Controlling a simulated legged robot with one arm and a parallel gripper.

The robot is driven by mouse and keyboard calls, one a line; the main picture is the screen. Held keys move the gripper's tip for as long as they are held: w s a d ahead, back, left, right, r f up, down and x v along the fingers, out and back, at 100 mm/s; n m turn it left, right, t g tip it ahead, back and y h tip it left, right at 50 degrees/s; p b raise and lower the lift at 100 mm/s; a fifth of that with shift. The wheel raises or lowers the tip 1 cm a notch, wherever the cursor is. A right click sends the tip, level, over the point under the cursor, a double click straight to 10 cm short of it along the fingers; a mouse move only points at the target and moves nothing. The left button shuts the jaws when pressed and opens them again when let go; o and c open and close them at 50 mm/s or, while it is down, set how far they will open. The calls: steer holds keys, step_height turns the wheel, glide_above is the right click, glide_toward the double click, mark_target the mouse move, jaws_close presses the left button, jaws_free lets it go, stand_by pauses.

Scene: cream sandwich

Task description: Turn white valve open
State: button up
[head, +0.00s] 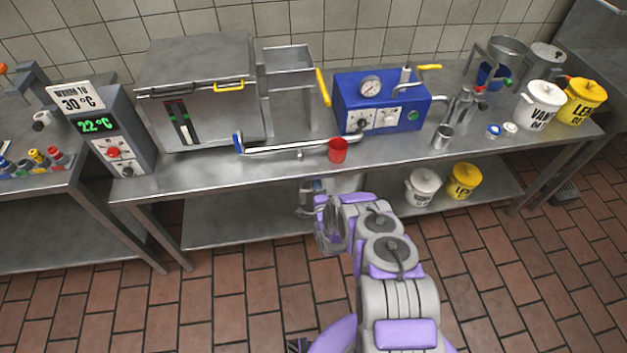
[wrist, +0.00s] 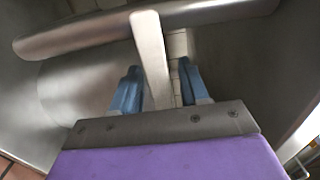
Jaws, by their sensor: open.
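In the wrist view a pale, off-white flat lever (wrist: 150,57) stands in front of a horizontal steel pipe (wrist: 85,35); it looks like the white valve's handle. My gripper (wrist: 160,88) is open, with its blue fingers on either side of the lever's lower part. I cannot tell whether either finger touches it. In the head view my gripper (head: 308,193) is small, just below the table's front edge. The lever cannot be made out clearly there.
White and yellow buckets (head: 463,181) stand on the lower shelf.

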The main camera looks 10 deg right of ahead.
steer(key=shift+w+a, duration=0.1)
steer(key=shift+w, duration=0.05)
steer(key=shift+c, duration=0.4)
jaws_close()
